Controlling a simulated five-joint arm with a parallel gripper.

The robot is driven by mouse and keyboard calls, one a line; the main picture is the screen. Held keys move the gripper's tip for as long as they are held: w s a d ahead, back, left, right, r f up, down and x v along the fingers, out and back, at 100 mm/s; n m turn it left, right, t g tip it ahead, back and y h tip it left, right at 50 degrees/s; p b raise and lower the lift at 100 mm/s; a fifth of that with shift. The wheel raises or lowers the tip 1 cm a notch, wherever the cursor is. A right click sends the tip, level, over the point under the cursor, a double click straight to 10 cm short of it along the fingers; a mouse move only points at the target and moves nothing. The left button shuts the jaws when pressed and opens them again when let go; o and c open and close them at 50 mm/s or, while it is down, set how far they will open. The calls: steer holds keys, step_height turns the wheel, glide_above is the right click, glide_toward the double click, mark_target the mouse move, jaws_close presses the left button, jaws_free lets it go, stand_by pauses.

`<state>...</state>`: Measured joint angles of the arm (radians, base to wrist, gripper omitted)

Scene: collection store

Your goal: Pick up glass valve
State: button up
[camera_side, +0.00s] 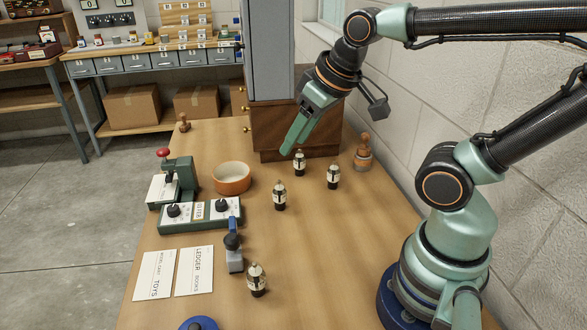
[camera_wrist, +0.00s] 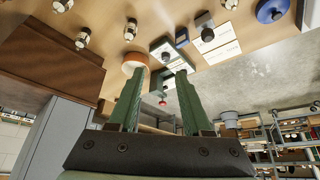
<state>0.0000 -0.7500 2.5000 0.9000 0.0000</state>
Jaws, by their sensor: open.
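Several small glass valves with dark bases, pale labels and clear tops stand upright on the wooden bench. In the side view, one (camera_side: 300,163) is by the cabinet, one (camera_side: 333,176) to its right, one (camera_side: 280,196) nearer the middle, and one (camera_side: 257,281) near the front. The wrist view shows valves at the top left (camera_wrist: 82,38) and top centre (camera_wrist: 130,31). My gripper (camera_side: 287,148) hangs in the air above the bench, near the cabinet, apart from the valves. Its two green fingers (camera_wrist: 157,85) are spread with nothing between them.
A wooden cabinet (camera_side: 270,135) stands close behind my gripper. A wooden stamp (camera_side: 362,152) is at the right, an orange-rimmed bowl (camera_side: 231,178) at the left. A green press (camera_side: 178,180), a control box (camera_side: 200,214), a blue-handled tool (camera_side: 233,252) and cards (camera_side: 194,271) occupy the left side.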

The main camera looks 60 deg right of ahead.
steer(key=o, duration=0.5)
steer(key=n+g, duration=0.6)
steer(key=n, duration=0.9)
glide_above(256, 277)
steer(key=w+d, duration=0.1)
steer(key=w, duration=0.1)
step_height(256, 277, down, 11)
steer(key=shift+s+f, duration=0.1)
steer(key=shift+s, duration=0.05)
step_height(256, 277, down, 7)
steer(key=shift+r, duration=0.15)
steer(key=f, duration=0.2)
steer(key=s+f, duration=0.1)
steer(key=f, duration=0.1)
steer(key=shift+w+f, duration=0.1)
steer(key=shift+f, duration=0.5)
